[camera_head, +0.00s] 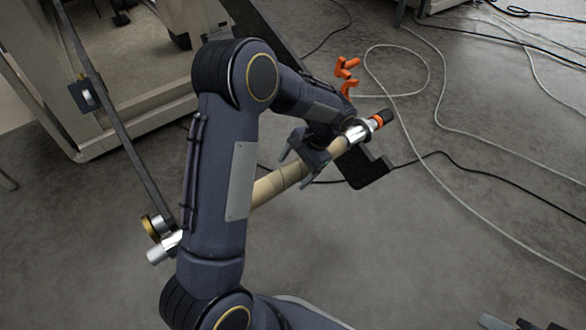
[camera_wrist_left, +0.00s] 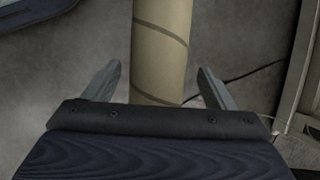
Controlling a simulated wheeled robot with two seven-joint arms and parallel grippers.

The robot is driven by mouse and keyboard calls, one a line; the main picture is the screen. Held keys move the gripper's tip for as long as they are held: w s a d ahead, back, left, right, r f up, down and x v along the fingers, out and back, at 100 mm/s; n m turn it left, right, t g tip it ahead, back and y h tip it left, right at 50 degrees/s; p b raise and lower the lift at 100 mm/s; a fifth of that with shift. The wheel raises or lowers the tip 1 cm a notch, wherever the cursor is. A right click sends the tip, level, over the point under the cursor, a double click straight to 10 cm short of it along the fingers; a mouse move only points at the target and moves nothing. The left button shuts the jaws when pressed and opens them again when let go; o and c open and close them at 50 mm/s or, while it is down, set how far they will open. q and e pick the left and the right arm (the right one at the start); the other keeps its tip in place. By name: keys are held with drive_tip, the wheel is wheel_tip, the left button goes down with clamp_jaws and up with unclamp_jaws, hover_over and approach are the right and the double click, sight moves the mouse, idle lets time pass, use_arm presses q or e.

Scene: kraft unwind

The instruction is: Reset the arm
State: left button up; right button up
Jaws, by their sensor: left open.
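The kraft roll (camera_head: 278,182) is a tan tube on a shaft, slanting up to the right behind my left arm. The arm hides part of it. Its upper end has a silver collar (camera_head: 357,132), an orange ring and a black tip. My left gripper (camera_head: 303,162) is open at the roll's upper part. In the left wrist view the roll (camera_wrist_left: 161,45) runs between the two spread fingers (camera_wrist_left: 159,70), with a visible gap on each side. A small dark part (camera_head: 510,323) at the lower right edge may be my right gripper; its jaws cannot be made out.
A dark frame bar ends in a plate (camera_head: 365,170) by the roll's upper end. Orange pieces (camera_head: 346,75) stand just above it. A beige machine cabinet (camera_head: 95,110) is at upper left. Cables (camera_head: 440,100) lie on the grey floor at right. The floor below the roll is clear.

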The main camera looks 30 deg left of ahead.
use_arm(q)
drive_tip(key=p+v, duration=0.2)
drive_tip(key=v, duration=0.4)
drive_tip(key=shift+r, duration=0.3)
drive_tip(key=s+d+r+n+t+h, duration=0.2)
drive_tip(key=s+r+t+h, duration=0.15)
drive_tip(key=s, duration=0.45)
drive_tip(key=s+d+r+n+t+h, duration=0.1)
drive_tip(key=s+r+n+t+h, duration=0.2)
drive_tip(key=s, duration=0.5)
drive_tip(key=s+d+r+n+t+h, duration=0.1)
drive_tip(key=s+d+r+t+h, duration=0.15)
drive_tip(key=s+r, duration=0.4)
wheel_tip(320, 180, up, 30)
drive_tip(key=s+y+p, duration=0.1)
drive_tip(key=p, duration=3)
drive_tip(key=shift+s+a+p, duration=0.3)
drive_tip(key=shift+s+a, duration=0.05)
drive_tip(key=shift+s, duration=0.05)
drive_tip(key=shift+c, duration=0.4)
